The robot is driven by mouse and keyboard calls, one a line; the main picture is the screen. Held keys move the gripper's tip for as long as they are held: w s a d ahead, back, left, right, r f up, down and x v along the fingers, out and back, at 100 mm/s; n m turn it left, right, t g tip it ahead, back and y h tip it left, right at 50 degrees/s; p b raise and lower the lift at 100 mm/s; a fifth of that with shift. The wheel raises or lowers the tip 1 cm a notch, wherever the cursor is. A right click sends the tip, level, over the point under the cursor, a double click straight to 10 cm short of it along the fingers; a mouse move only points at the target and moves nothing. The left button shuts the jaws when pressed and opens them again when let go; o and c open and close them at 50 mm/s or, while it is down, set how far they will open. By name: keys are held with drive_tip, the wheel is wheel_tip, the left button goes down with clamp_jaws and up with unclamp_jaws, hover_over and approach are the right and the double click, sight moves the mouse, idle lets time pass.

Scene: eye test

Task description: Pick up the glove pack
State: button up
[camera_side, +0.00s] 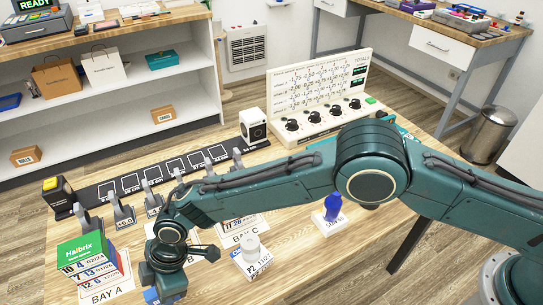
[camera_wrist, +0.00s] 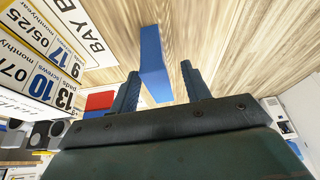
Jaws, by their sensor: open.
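My gripper (camera_wrist: 160,70) is open in the wrist view, one finger on either side of a plain blue block-shaped pack (camera_wrist: 152,55). The fingers look apart from it, though I cannot tell the exact depth. No glove label is readable, so I cannot tell whether this is the glove pack. In the side view a bit of blue (camera_side: 151,296) shows beside my wrist at the bottom edge; my fingertips are hidden there. A stack of green, red and blue boxes (camera_side: 85,262), the top one marked Halbrix, stands on the BAY A card.
Several grey clips or stands line a dark strip (camera_side: 160,172) behind. A control panel (camera_side: 320,97) stands at the back. Bare wood (camera_side: 290,235) lies between cylinder and bottle.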

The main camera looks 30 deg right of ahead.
clamp_jaws()
idle(0.3)
drive_tip(key=shift+r, duration=0.15)
wheel_tip(320, 180, up, 20)
idle(0.7)
idle(0.4)
